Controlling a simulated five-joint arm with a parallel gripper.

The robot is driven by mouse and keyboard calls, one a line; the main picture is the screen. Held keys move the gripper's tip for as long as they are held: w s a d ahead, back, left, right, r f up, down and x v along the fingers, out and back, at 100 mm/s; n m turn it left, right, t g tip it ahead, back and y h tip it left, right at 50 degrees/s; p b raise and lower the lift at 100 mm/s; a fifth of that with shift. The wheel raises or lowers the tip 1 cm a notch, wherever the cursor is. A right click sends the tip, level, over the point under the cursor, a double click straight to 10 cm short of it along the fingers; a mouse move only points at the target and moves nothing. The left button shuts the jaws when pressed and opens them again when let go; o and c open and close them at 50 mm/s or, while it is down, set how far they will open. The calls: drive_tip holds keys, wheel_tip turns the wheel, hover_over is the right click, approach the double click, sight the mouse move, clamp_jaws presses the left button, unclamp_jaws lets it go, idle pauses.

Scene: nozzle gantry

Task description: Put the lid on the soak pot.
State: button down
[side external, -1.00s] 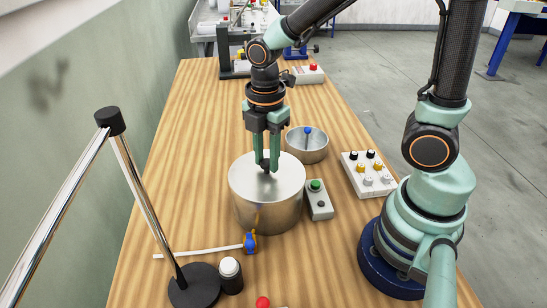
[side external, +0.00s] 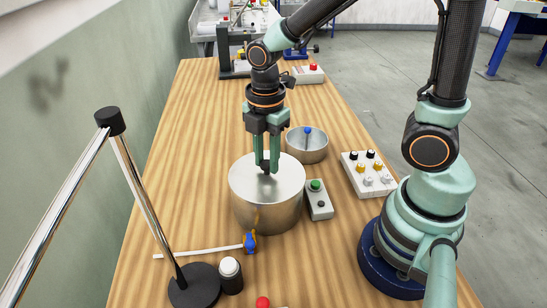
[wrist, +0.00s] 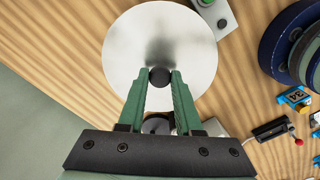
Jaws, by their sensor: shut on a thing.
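The soak pot (side external: 264,211) is a wide silver cylinder standing upright on the wooden table. The lid (side external: 245,178) is a flat silver disc that lies across the pot's top, level as far as I can see. In the wrist view the lid (wrist: 128,50) fills the upper middle and hides the pot below it. My gripper (side external: 267,167) points straight down over the lid's middle, its green fingers shut on the dark round knob (wrist: 160,77). Whether any gap is left between lid and pot rim I cannot tell.
A shallow metal dish (side external: 307,155) with a blue-topped thing in it stands behind the pot. A green-button box (side external: 318,208) is close on its right, a knob panel (side external: 368,180) farther right.

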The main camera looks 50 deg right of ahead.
idle(0.4)
drive_tip(key=c, duration=0.5)
unclamp_jaws()
drive_tip(key=shift+o, duration=0.3)
drive_tip(key=o, duration=0.4)
drive_tip(key=shift+r, duration=3.5)
